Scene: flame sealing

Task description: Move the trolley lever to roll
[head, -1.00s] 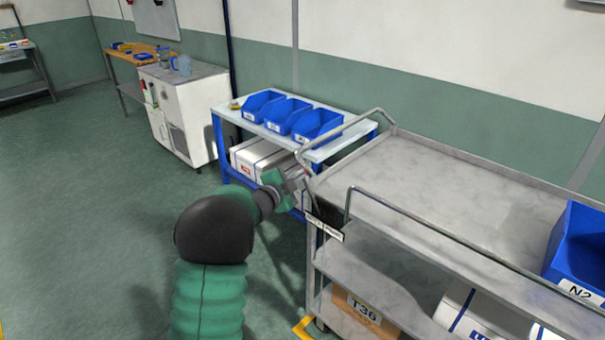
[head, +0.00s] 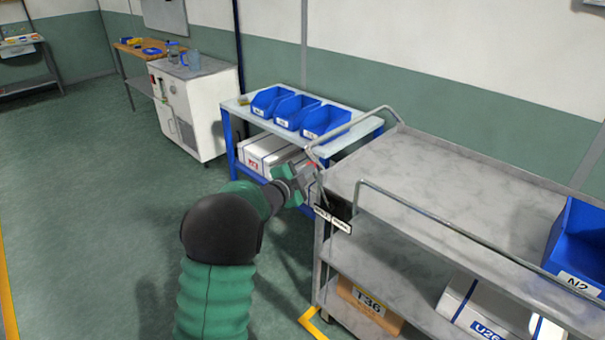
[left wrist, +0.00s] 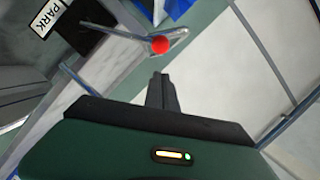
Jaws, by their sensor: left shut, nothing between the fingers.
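The grey trolley (head: 440,185) stands at the right. A label plate (head: 333,219) is on its near left corner, by a thin lever (head: 323,194). In the left wrist view the lever's red ball knob (left wrist: 160,45) is just beyond my fingertips, with a small gap in the picture. A PARK label (left wrist: 47,17) shows at the upper left there. My left gripper (head: 310,177) is at the trolley's left end, beside the lever; its fingers (left wrist: 161,88) are shut and empty. I cannot tell whether it touches the knob. My right gripper is not in view.
A blue-framed table (head: 345,139) with several blue bins stands behind the trolley's left end. Trolley rails (head: 440,222) rise around its top. A blue bin (head: 578,240) sits at the trolley's right. The floor at left (head: 90,200) is clear.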

